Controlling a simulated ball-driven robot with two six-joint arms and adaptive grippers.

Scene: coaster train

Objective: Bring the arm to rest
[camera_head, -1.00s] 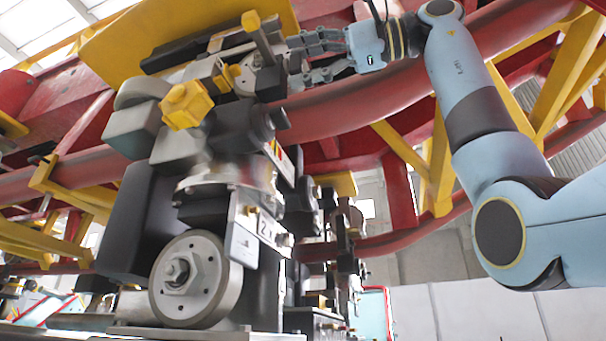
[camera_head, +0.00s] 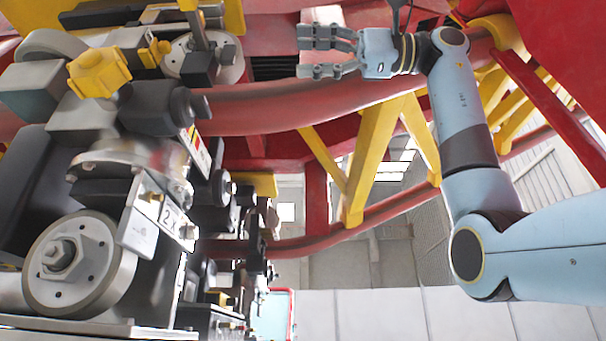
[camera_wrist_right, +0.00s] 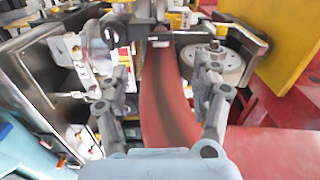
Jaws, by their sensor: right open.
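My right gripper (camera_head: 312,54) is open, its fingers pointing left in the head view. Nothing shows between its fingers. It is in front of the red track tube and to the right of the wheel assembly, with a visible gap to the wheel (camera_head: 203,58). My right arm reaches up from the lower right and bends at the elbow. In the right wrist view the open fingers (camera_wrist_right: 160,105) stand on both sides of the red tube (camera_wrist_right: 165,90), which runs away between them. Contact with the tube cannot be told. My left gripper is not in view.
The coaster bogie, with a large grey wheel (camera_head: 80,262) and a yellow hex nut (camera_head: 98,72), fills the left of the head view. Yellow braces (camera_head: 375,150) and red beams are behind my arm. The space below my right forearm, before the pale wall panels (camera_head: 380,312), looks clear.

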